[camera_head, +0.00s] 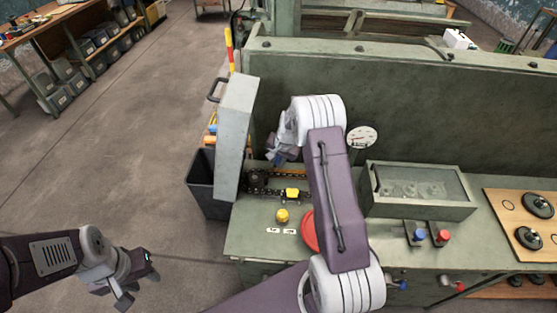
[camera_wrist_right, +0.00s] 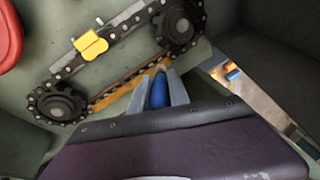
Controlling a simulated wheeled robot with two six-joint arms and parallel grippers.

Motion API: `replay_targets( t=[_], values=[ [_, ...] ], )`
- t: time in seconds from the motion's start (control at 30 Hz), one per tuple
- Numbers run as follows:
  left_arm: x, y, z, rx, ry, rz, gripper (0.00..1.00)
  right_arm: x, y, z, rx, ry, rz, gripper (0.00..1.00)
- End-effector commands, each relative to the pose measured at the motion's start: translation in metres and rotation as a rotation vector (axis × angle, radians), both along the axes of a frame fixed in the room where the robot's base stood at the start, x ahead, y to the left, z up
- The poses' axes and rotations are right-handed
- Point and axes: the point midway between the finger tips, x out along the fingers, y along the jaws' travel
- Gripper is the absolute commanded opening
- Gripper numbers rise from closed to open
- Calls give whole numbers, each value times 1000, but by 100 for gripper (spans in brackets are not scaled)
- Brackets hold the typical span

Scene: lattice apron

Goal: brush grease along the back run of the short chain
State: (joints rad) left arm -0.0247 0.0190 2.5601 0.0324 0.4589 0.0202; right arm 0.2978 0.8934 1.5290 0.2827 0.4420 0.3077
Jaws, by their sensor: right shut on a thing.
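The short chain (camera_head: 262,190) runs around two dark sprockets on the green bench top. In the right wrist view its near run (camera_wrist_right: 125,22) carries a yellow block (camera_wrist_right: 90,45). An amber, grease-like strip (camera_wrist_right: 115,95) lies along its back run, between the two sprockets (camera_wrist_right: 60,103) (camera_wrist_right: 180,28). My right gripper (camera_head: 283,157) is shut on a blue-handled tool (camera_wrist_right: 158,92), seemingly the brush, over the back run near one sprocket. Its tip is hidden, so contact is unclear. My left gripper (camera_head: 137,284) is open and empty, above the floor.
A grey raised panel (camera_head: 235,135) stands left of the chain, beside a dark bin (camera_head: 203,185). A yellow knob (camera_head: 282,215) and a red disc (camera_head: 310,232) are in front. A gauge (camera_head: 362,137) and a windowed box (camera_head: 420,205) stand to the right.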

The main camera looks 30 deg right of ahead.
Motion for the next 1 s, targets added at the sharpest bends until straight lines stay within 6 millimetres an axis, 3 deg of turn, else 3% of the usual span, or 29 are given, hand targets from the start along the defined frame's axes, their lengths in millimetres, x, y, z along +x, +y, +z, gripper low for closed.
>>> replay_targets(
  t=[0.1, 0.6, 1.0],
  values=[
    [0, 0, 14, 0, 0, 0, 36, 0, 0, 25, -1, -2, 0, 0],
    [0, 0, 50, 0, 0, 0, 36, -1, 1, 69, -1, 0, 6, 0],
    [0, 0, 57, 0, 0, 0, 36, -1, 1, 80, -1, 0, 7, 0]
  ],
)
